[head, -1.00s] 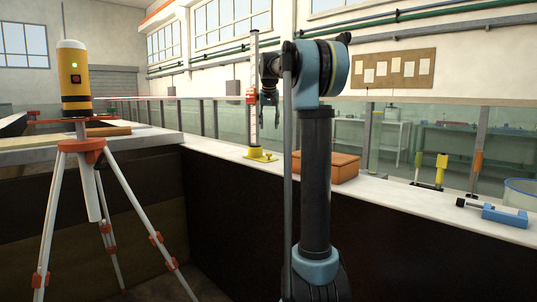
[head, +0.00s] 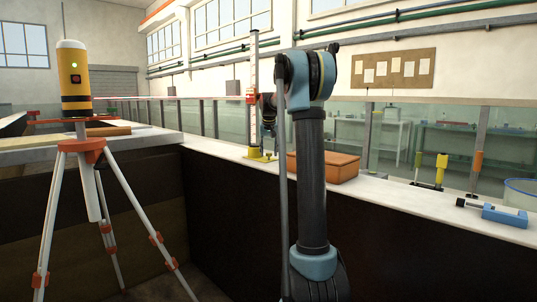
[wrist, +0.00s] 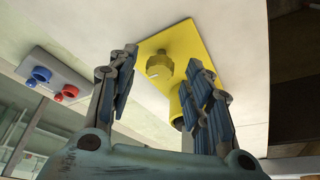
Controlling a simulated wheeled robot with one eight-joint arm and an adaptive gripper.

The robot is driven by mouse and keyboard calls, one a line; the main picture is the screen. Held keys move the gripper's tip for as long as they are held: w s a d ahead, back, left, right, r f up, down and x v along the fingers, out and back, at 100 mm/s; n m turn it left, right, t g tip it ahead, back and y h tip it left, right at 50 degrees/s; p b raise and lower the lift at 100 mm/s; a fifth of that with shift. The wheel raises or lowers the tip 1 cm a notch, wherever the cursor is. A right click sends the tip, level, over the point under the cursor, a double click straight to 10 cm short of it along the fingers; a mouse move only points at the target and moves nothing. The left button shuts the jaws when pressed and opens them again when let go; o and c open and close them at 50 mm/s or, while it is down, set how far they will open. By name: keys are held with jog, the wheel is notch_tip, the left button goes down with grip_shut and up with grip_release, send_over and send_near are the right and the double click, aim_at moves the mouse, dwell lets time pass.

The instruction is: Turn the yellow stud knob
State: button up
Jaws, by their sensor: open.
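The yellow stud knob (wrist: 159,65) has a lobed rim and a white mark, and sits on a yellow plate (wrist: 186,35) on the pale ledge. In the wrist view my gripper (wrist: 162,72) is open, with one finger left of the knob and one to its right. The fingers look apart from the knob, and I cannot tell the remaining depth. A yellow round part (wrist: 176,106) shows beside the right finger, which partly hides it. In the head view the yellow base (head: 257,157) stands under a graduated staff (head: 254,70); my gripper (head: 268,126) is beside it, partly hidden by my arm.
A grey panel with blue (wrist: 41,74) and red (wrist: 70,91) knobs lies left in the wrist view. An orange-brown case (head: 335,168) and a blue clamp (head: 503,215) are on the ledge. A tripod with a yellow instrument (head: 74,80) stands left.

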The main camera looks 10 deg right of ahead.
jog(key=shift+w+f, duration=0.15)
jog(key=shift+f, duration=0.2)
jog(key=shift+c, duration=0.2)
jog(key=c, duration=1)
jog(key=shift+d+n+y, duration=0.15)
jog(key=shift+n+y, duration=0.25)
jog(key=shift+n, duration=0.6)
